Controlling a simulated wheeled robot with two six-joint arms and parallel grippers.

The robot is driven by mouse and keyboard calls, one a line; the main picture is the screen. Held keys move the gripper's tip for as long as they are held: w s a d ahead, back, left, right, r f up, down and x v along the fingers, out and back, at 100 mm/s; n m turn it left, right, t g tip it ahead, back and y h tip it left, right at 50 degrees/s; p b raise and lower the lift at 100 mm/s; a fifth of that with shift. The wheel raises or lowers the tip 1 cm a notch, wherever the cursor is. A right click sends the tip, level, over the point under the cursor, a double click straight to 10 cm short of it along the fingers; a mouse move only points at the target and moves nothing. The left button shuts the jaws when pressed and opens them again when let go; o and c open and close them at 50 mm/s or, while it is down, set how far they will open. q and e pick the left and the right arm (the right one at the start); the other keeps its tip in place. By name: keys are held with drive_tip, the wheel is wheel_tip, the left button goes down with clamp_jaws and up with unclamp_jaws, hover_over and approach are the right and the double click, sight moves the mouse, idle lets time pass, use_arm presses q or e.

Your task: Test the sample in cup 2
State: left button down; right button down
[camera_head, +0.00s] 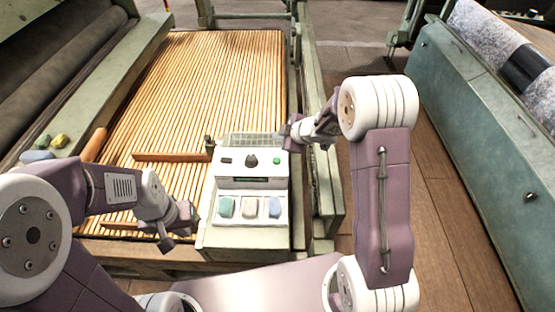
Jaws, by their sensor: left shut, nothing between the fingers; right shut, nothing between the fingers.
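A pale test unit (251,165) stands on the slatted bed in the middle of the view. It has a dark knob, a green button and a dark display strip. On its front ledge sit three small compartments holding a green sample (225,207), a beige sample (250,208) and a blue sample (274,207). No cup number is readable; the beige one is in the middle. My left gripper (172,238) is shut and empty, left of the ledge and apart from the samples. My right gripper (285,132) is shut and empty, by the unit's back right corner.
A wire rack (250,140) is behind the panel. A brown wooden bar (170,157) lies on the slatted bed (215,80), left of the unit. Green, yellow and blue lumps (60,141) lie on the left machine frame. A green machine (470,110) with a grey roll stands at right.

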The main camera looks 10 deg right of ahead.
drive_tip(key=b, duration=0.8)
hover_over(279, 161)
wheel_tip(279, 161, down, 8)
drive_tip(key=shift+a+r, duration=0.1)
drive_tip(key=shift+r, duration=0.1)
drive_tip(key=shift+f+b, duration=0.35)
drive_tip(key=shift+f, duration=0.25)
idle(0.9)
drive_tip(key=shift+f, duration=0.4)
drive_tip(key=shift+s+f+b, duration=0.1)
drive_tip(key=shift+f+b, duration=0.45)
drive_tip(key=shift+b, duration=0.1)
idle(0.4)
drive_tip(key=shift+r+p, duration=0.95)
drive_tip(key=shift+p, duration=0.1)
